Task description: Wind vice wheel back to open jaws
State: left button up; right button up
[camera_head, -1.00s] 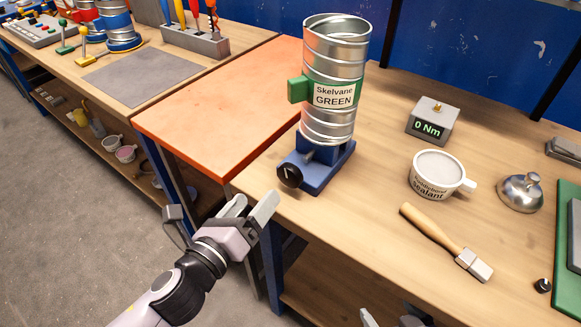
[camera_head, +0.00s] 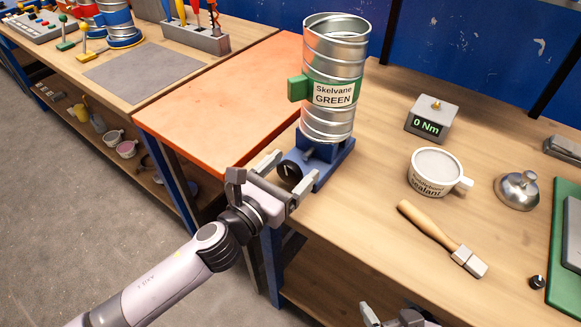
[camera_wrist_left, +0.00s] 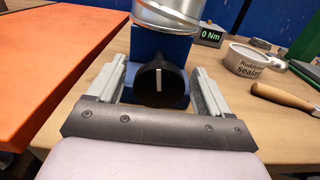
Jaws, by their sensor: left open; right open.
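The blue vice (camera_head: 326,165) stands on the wooden bench near its left front corner. A silver spiral duct (camera_head: 334,60) with a green band and a "Skelvane GREEN" label stands upright in it. The vice's black wheel (camera_wrist_left: 158,86) has a white mark that is about upright in the left wrist view. My left gripper (camera_head: 289,176) is open, with its fingers on either side of the wheel. In the left wrist view its fingers look apart from the wheel. My right gripper (camera_head: 395,316) is open at the bottom edge of the head view, partly cut off. The vice jaws are mostly hidden.
A grey meter (camera_head: 432,119) reads "0 Nm". A sealant pot (camera_head: 437,172), a brush (camera_head: 441,238) and a domed metal piece (camera_head: 517,190) lie to the right. An orange bench top (camera_head: 225,105) adjoins on the left.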

pick_arm(q)
jog(key=shift+w+d, duration=0.15)
jog(key=c, duration=1)
jog(key=n, duration=0.5)
jog(key=shift+f, duration=0.25)
dwell(0.4)
